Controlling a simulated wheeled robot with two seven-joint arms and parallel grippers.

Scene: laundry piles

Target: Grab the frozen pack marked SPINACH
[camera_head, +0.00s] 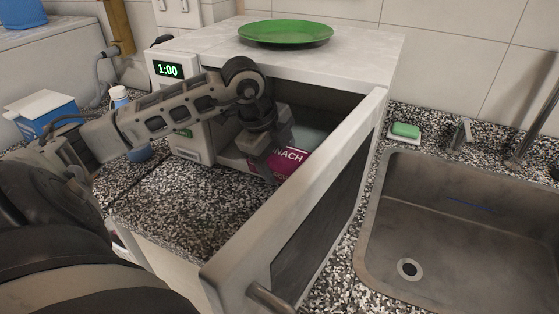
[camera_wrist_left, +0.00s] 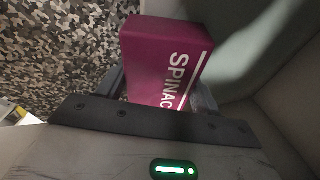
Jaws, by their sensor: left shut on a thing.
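The SPINACH pack is a magenta box with white lettering, seen in the head view (camera_head: 290,160) at the mouth of the open microwave (camera_head: 385,50). My left gripper (camera_head: 268,165) reaches into the opening and is shut on the pack. In the left wrist view the pack (camera_wrist_left: 165,60) sits between the gripper's fingers (camera_wrist_left: 160,95), with part of its lettering hidden by the gripper. My right gripper is not in view.
The microwave door (camera_head: 300,215) stands open toward me, right of my left arm. A green plate (camera_head: 286,32) lies on top of the microwave. A metal sink (camera_head: 460,230) and green soap (camera_head: 405,130) are to the right. Speckled counter (camera_head: 180,210) is clear in front.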

